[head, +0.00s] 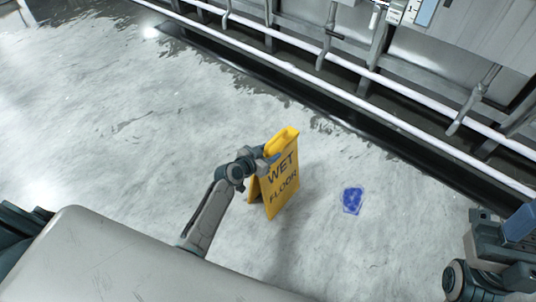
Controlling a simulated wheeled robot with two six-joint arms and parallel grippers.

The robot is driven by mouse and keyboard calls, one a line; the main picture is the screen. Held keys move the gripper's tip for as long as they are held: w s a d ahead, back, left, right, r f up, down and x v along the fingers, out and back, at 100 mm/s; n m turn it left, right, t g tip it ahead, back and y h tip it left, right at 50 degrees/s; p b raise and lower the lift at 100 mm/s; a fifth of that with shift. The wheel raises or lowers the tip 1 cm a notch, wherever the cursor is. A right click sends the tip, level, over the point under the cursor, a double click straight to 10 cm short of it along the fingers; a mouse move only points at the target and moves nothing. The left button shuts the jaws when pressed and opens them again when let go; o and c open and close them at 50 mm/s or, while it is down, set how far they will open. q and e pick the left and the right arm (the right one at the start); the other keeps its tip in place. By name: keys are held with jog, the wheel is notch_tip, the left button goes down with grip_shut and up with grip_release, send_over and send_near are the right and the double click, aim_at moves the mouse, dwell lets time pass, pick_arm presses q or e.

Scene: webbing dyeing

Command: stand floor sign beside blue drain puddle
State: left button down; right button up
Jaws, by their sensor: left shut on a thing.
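The yellow floor sign (282,181), lettered WET FLOOR, is upright and spread in an A shape near the middle of the head view. My left gripper (270,158) is at its upper left edge, shut on the sign; the fingertips are partly hidden against it. Whether the sign's feet touch the floor is hard to tell. The blue puddle (352,201) is a small patch on the floor to the right of the sign, with bare floor between them. My right arm shows at the lower right edge; its fingertips are not visible.
A long dark drain channel (330,108) runs diagonally behind the sign, beside white pipes (350,97) and metal machine frames. The grey, wet-looking floor (120,130) is open to the left and around the puddle.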

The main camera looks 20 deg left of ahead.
pick_arm(q)
jog(key=c, duration=0.7)
grip_release()
